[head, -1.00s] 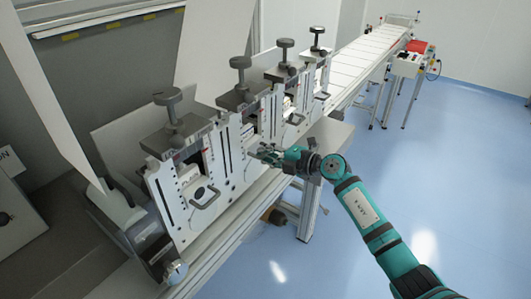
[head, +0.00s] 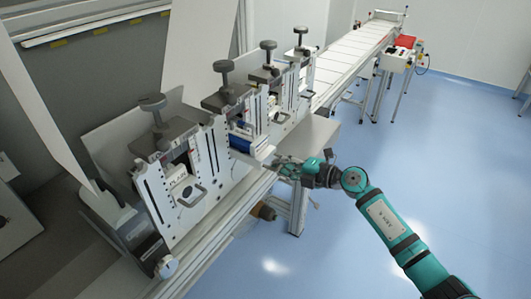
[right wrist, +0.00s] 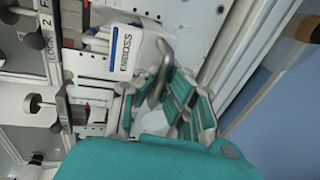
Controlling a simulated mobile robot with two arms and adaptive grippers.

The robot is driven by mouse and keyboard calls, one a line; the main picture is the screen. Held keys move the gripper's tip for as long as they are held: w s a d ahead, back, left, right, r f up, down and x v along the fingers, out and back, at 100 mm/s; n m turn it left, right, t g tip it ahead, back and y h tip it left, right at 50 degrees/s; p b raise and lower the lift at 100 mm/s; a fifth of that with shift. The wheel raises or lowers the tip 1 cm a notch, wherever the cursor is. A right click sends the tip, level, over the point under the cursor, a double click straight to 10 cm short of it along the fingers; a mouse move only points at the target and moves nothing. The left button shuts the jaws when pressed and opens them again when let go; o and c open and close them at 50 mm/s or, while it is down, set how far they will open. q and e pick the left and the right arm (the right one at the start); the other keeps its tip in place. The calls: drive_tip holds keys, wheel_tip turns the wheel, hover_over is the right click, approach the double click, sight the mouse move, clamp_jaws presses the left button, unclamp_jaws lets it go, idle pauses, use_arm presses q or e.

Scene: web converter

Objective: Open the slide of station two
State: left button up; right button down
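The slide of station two (head: 252,148) stands pulled out from its frame in the head view, with a blue roller (head: 240,144) showing in the gap behind it. In the right wrist view the slide's white block (right wrist: 122,45) shows near a label with a 2 (right wrist: 68,26). Its grey metal handle (right wrist: 155,85) lies between the fingers of my right gripper (right wrist: 155,100), which looks shut on it. The right gripper (head: 278,163) also shows in the head view at the slide's front. The fingertips' contact is partly hidden. My left gripper is in neither view.
The nearest station (head: 185,180) on the left has its slide in, with its handle and a black knob in front. Further stations (head: 300,75) and a long conveyor (head: 350,55) run to the back. The blue floor at right is clear.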

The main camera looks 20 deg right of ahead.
drive_tip(key=f+v, duration=0.1)
drive_tip(key=v, duration=0.8)
drive_tip(key=shift+f, duration=0.35)
drive_tip(key=shift+s, duration=0.15)
drive_tip(key=c, duration=1.4)
unclamp_jaws()
drive_tip(key=shift+d, duration=0.1)
drive_tip(key=v, duration=1.2)
drive_tip(key=shift+f, duration=0.1)
